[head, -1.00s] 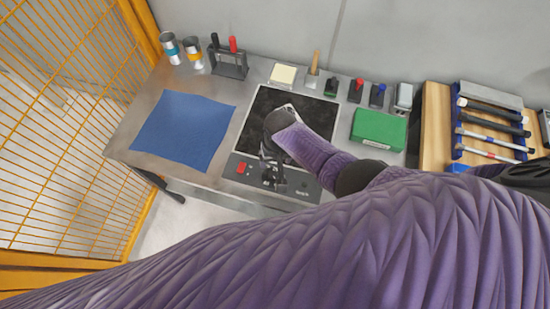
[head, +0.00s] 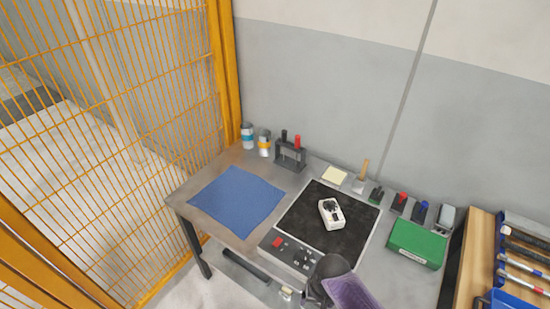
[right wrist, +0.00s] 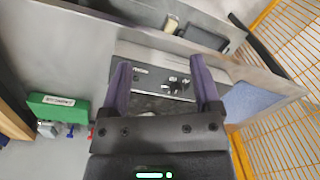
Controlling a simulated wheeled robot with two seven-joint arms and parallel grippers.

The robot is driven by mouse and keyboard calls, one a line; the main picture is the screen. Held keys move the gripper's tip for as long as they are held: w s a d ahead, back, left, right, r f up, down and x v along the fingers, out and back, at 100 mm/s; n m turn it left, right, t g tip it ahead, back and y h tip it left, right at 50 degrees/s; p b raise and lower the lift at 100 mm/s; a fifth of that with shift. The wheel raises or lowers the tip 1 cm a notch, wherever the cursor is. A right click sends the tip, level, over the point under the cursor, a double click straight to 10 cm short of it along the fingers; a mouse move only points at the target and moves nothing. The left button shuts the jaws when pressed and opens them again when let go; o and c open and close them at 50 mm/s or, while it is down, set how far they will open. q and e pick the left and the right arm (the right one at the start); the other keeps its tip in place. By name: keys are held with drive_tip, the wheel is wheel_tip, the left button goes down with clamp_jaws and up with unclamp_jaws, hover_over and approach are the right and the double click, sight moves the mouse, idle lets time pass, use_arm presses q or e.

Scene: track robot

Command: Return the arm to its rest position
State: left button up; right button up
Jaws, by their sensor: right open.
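My right arm comes in from the bottom of the head view, with its dark wrist and gripper (head: 328,272) at the table's front edge, below the control panel. In the right wrist view the two purple fingers of my right gripper (right wrist: 161,65) are spread apart with nothing held between them. A white device with black parts (head: 331,219) lies on the black mat (head: 300,219), apart from the gripper. My left gripper is not in view.
The metal table (head: 205,208) holds a blue cloth (head: 236,200), a control panel (head: 290,252), a green box (head: 417,243) and small tools along the back. A yellow mesh fence (head: 150,130) stands at the left. A wooden board with tools (head: 475,245) is at the right.

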use_arm(q)
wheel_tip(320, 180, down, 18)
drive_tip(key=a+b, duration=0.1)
drive_tip(key=b, duration=1.6)
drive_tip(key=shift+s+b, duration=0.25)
drive_tip(key=shift+b, duration=0.05)
use_arm(e)
drive_tip(key=s+d+f+n, duration=0.1)
drive_tip(key=s+d+f, duration=0.3)
drive_tip(key=s+f, duration=1)
drive_tip(key=s+d+f+n, duration=0.2)
drive_tip(key=s+d+f, duration=0.2)
drive_tip(key=s+f, duration=1)
wheel_tip(320, 180, down, 3)
drive_tip(key=shift+s+n+h, duration=0.25)
drive_tip(key=shift+n+h, duration=0.05)
drive_tip(key=shift+h, duration=0.1)
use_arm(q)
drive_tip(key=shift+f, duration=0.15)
